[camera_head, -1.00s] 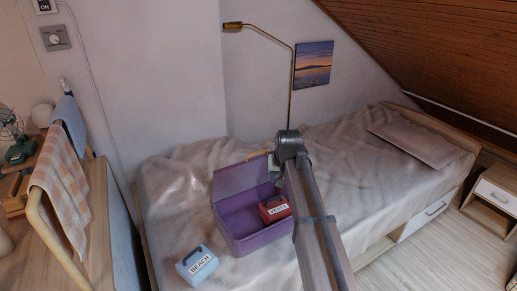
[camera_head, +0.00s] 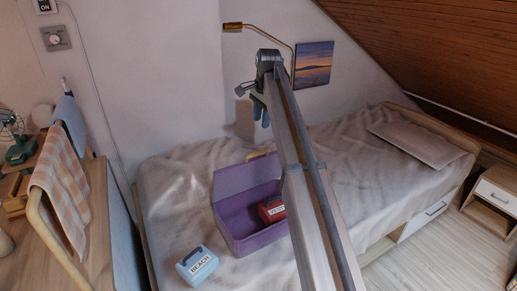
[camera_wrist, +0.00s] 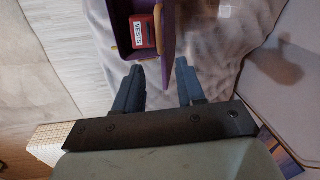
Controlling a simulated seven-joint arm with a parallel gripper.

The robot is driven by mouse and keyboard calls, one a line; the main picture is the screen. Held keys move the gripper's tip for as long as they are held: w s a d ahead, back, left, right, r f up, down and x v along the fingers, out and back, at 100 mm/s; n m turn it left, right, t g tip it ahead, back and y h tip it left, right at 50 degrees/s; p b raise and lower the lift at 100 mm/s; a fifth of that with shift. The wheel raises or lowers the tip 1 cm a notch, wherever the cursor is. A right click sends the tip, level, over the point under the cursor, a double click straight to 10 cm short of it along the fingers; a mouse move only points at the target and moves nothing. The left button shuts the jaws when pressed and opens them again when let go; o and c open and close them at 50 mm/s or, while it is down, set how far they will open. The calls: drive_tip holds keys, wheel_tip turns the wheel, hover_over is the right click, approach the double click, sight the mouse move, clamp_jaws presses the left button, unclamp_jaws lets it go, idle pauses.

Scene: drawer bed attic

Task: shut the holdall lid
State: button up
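The purple holdall (camera_head: 262,238) sits on the bed with its lid (camera_head: 240,178) standing open at the back. A tan handle (camera_head: 259,154) shows at the lid's top edge. A red labelled case (camera_head: 273,211) lies inside, partly hidden by my arm. My gripper (camera_head: 262,118) is in the air above and behind the lid, near the wall. In the wrist view my gripper (camera_wrist: 160,75) has its two blue fingers apart with nothing between them. The lid's edge (camera_wrist: 168,32) and the handle (camera_wrist: 190,35) show beyond the fingertips, and the red case (camera_wrist: 143,30) beside them.
A light blue case (camera_head: 197,265) labelled BEACH stands on the bed in front of the holdall. A brass wall lamp (camera_head: 270,34) and a picture (camera_head: 313,65) are near my raised arm.

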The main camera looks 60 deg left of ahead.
drive_tip(key=m, duration=0.1)
approach(259, 153)
drive_tip(key=f, duration=0.2)
drive_tip(key=a+f, duration=0.1)
drive_tip(key=f, duration=0.4)
drive_tip(key=shift+a+f, duration=0.2)
drive_tip(key=shift+a, duration=0.2)
drive_tip(key=shift+c, duration=0.5)
clamp_jaws()
